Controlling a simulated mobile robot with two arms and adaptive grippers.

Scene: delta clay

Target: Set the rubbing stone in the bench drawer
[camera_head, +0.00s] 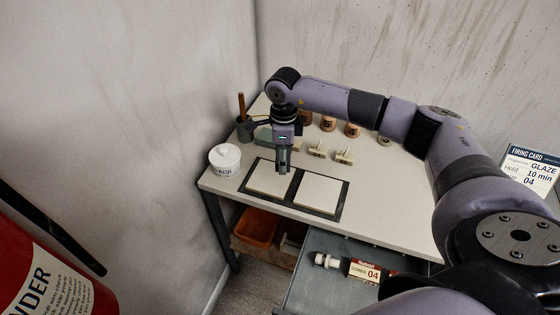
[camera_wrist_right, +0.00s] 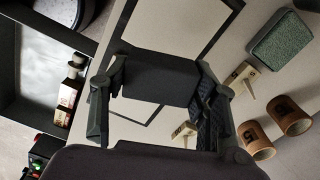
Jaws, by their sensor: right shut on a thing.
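The rubbing stone, a dark grey block (camera_wrist_right: 160,78), is between the fingers of my right gripper (camera_wrist_right: 158,100) in the right wrist view. The right gripper (camera_head: 284,168) is shut on it, pointing down above the left pale tile on the workbench in the head view. There the stone is small and hard to tell from the fingers. The bench drawer (camera_head: 322,291) is open at the front of the bench, and its floor is partly bare. It also shows at the left of the right wrist view (camera_wrist_right: 38,88). My left gripper is not in view.
The drawer holds a white bottle (camera_head: 326,261) and a cones box (camera_head: 364,271). On the bench (camera_head: 383,192) are a white tub (camera_head: 225,160), two framed tiles (camera_head: 317,194), stamps, numbered clay cups (camera_head: 352,130) and a green block (camera_wrist_right: 281,40). An orange bin (camera_head: 257,227) is below.

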